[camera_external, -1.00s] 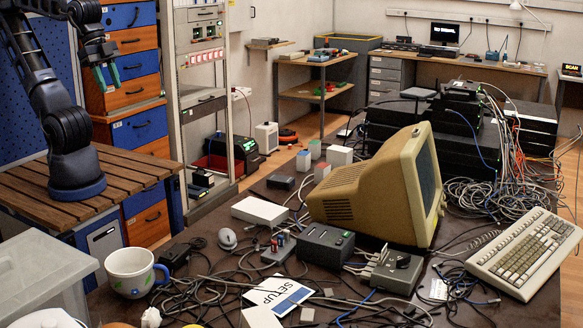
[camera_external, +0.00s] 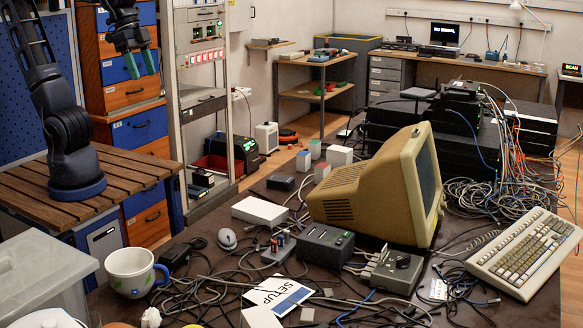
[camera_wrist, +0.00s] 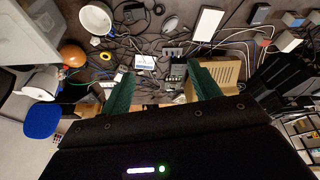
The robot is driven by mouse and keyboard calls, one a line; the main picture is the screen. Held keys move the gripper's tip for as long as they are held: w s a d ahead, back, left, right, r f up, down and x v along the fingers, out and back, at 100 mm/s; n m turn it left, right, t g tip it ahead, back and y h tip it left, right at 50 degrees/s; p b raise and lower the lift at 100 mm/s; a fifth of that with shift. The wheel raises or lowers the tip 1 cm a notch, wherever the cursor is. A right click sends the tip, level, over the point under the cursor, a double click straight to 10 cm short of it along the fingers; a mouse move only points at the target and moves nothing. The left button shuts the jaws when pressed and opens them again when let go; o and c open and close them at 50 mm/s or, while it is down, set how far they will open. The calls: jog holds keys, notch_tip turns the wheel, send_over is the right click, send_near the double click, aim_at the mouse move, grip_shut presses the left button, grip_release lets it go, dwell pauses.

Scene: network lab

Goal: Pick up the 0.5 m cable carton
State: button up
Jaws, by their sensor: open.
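Several small cartons stand together toward the back of the dark table: a green-topped one (camera_external: 304,161), a blue-topped one (camera_external: 315,149), a larger pale one (camera_external: 339,156) and a white one (camera_external: 321,173). Their labels are too small to read, so I cannot tell which is the 0.5 m carton. In the wrist view, small cartons (camera_wrist: 287,41) show at the upper right edge. My gripper (camera_external: 140,64) is open and empty, raised in front of the drawer cabinet, well left of the cartons. Its green fingers (camera_wrist: 159,68) are spread in the wrist view.
A beige monitor (camera_external: 355,192) stands right of the cartons. A white flat box (camera_external: 260,211), a black box (camera_external: 281,182), a mug (camera_external: 135,271), a keyboard (camera_external: 527,252) and tangled cables crowd the table. A tall equipment rack (camera_external: 207,150) stands right of my gripper.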

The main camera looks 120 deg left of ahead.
jog(key=w+a+f+n+g, duration=0.1)
jog(key=w+a+f+n, duration=0.15)
jog(key=w+a, duration=0.8)
jog(key=w+a+f+n+g, duration=0.15)
jog(key=w+a+n, duration=0.25)
jog(key=w+a, duration=0.65)
jog(key=n+g, duration=0.1)
jog(key=n, duration=0.7)
send_over(323, 165)
jog(key=f, duration=3.1)
jog(key=shift+w+d+f, duration=0.1)
jog(key=shift+d+f, duration=0.05)
jog(key=shift+d, duration=0.05)
jog(key=shift+a+f, duration=0.2)
jog(key=shift+f, duration=0.3)
jog(key=shift+d+f, duration=0.1)
jog(key=shift+f, duration=5)
jog(key=c, duration=1.1)
jog(key=shift+c, duration=0.2)
